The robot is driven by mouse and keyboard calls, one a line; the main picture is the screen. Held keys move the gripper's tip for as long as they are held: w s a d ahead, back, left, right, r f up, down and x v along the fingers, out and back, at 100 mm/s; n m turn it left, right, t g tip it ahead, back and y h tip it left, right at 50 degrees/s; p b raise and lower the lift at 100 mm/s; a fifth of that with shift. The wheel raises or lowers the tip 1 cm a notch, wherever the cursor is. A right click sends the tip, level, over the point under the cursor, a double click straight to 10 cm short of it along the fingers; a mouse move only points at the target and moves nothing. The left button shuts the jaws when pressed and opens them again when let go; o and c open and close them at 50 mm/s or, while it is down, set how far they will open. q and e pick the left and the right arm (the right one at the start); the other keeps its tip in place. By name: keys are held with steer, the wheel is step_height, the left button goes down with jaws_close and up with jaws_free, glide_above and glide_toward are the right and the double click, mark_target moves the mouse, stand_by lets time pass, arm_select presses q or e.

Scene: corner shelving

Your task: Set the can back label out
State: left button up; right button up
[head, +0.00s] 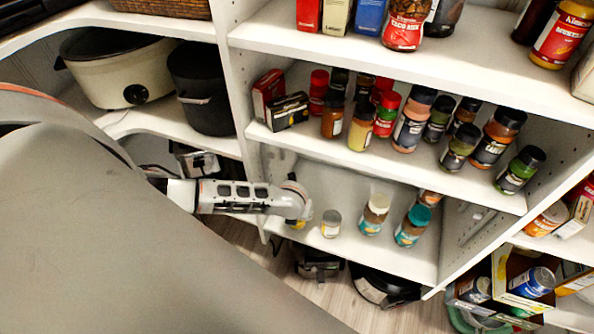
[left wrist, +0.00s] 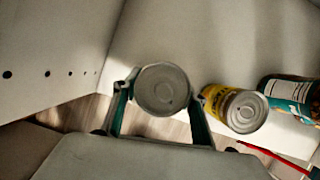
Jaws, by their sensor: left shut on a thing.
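My left gripper (head: 298,208) is over the lower shelf at its left end. In the left wrist view its fingers are shut around a can (left wrist: 162,90), seen from its grey metal lid. The can's label is hidden there; a small yellow patch shows under the gripper in the head view. A second can (head: 331,223) stands upright on the shelf just right of the gripper, pale-sided there. In the left wrist view this can (left wrist: 236,108) shows a yellow label, apart from the held can. My right gripper is out of view.
A white-capped jar (head: 374,213) and a teal-capped jar (head: 412,225) stand farther right on the lower shelf (head: 352,251). The shelf above holds several spice jars. A white side panel (left wrist: 45,60) is left of the gripper.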

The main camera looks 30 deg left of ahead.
arm_select(q)
steer(key=shift+f, duration=0.25)
steer(key=o, duration=1.5)
steer(key=shift+c, duration=0.2)
steer(key=v, duration=1.2)
steer(key=shift+s, duration=0.1)
